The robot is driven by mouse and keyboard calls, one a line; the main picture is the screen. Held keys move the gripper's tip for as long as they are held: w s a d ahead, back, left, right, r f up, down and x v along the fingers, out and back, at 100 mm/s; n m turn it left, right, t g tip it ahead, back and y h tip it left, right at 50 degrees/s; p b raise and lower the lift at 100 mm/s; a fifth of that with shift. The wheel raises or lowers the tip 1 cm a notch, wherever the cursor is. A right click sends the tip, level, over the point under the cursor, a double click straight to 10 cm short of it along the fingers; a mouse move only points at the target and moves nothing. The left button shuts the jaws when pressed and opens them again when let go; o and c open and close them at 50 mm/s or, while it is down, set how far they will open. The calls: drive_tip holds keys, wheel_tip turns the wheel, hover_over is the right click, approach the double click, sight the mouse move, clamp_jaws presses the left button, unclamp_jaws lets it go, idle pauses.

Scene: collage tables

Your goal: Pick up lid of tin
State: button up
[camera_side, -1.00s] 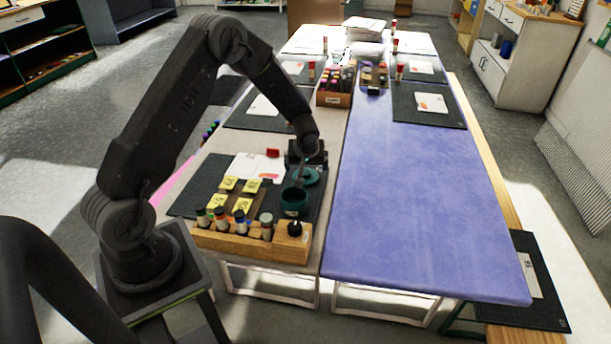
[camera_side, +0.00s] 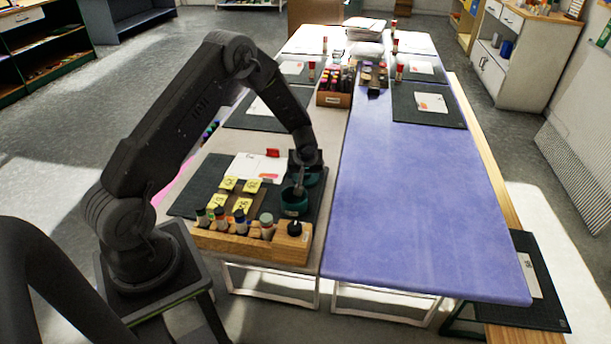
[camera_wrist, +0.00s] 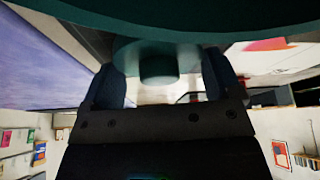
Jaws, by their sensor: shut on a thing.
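The teal lid (camera_wrist: 150,50) of the tin has a round disc and a short knob. It lies between the fingers of my gripper (camera_wrist: 163,78), beside the tin. My gripper (camera_side: 305,178) is low over the mat and shut on the lid. In the side view the lid (camera_side: 313,181) is mostly hidden by my gripper. Whether it touches the mat cannot be seen. The dark teal tin (camera_side: 292,208) stands upright at the near side of my gripper. Its close, curved edge (camera_wrist: 190,17) fills the top of the wrist view.
A wooden rack (camera_side: 240,247) with several small bottles stands just in front of the tin. Yellow notes (camera_side: 228,184) and white paper (camera_side: 243,166) lie to the left. The blue table (camera_side: 420,210) on the right is largely clear.

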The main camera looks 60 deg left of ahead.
drive_tip(key=shift+r, duration=0.45)
drive_tip(key=r, duration=0.3)
drive_tip(key=shift+s+a+r, duration=0.3)
drive_tip(key=shift+r, duration=0.1)
drive_tip(key=s+a+r, duration=0.6)
drive_tip(key=s, duration=0.2)
drive_tip(key=d+r, duration=0.1)
drive_tip(key=d, duration=1.4)
drive_tip(key=shift+s+d+f, duration=0.1)
drive_tip(key=shift+s+f, duration=0.1)
drive_tip(key=shift+f, duration=1.35)
drive_tip(key=shift+s+f, duration=0.15)
drive_tip(key=shift+f, duration=1.35)
drive_tip(key=shift+f, duration=0.2)
drive_tip(key=o, duration=0.7)
